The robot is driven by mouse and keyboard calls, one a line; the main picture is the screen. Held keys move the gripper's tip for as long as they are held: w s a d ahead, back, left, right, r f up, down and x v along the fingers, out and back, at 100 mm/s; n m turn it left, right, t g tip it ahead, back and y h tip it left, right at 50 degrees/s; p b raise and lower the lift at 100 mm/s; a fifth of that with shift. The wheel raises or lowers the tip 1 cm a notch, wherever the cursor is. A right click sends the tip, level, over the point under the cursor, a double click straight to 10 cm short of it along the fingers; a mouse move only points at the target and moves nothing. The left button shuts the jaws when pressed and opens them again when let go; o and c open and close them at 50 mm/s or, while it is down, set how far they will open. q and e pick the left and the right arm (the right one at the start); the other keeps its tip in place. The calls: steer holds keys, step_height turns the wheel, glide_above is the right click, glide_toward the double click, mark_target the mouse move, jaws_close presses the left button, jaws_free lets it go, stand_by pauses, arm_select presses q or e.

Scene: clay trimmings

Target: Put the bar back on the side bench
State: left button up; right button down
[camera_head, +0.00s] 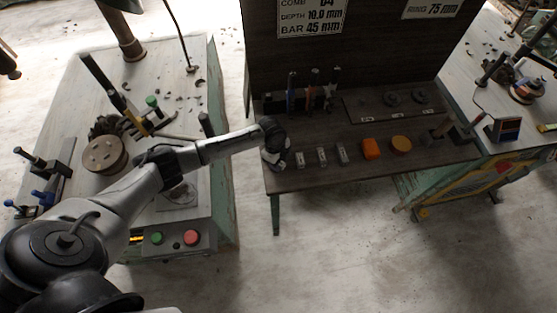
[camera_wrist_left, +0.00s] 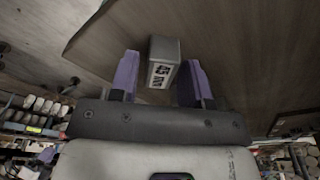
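A grey bar (camera_wrist_left: 163,62) marked 45 mm stands between the fingers of my left gripper (camera_wrist_left: 160,82) in the left wrist view. The fingers are open, with a visible gap on the bar's left side; on the right I cannot tell whether finger and bar touch. In the head view my left gripper (camera_head: 274,158) is at the left front end of the dark side bench (camera_head: 380,178), low over its top. It hides the bar there. Small grey blocks (camera_head: 322,157) stand in a row just right of it. My right gripper is not in view.
An orange block (camera_head: 371,148) and an orange disc (camera_head: 401,145) lie farther right on the bench. Upright tools (camera_head: 313,92) stand behind. A sign (camera_head: 312,16) reads bar 45 mm. A worktable with a round wheel (camera_head: 103,154) is at left.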

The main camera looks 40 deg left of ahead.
arm_select(q)
steer(key=shift+o, duration=0.7)
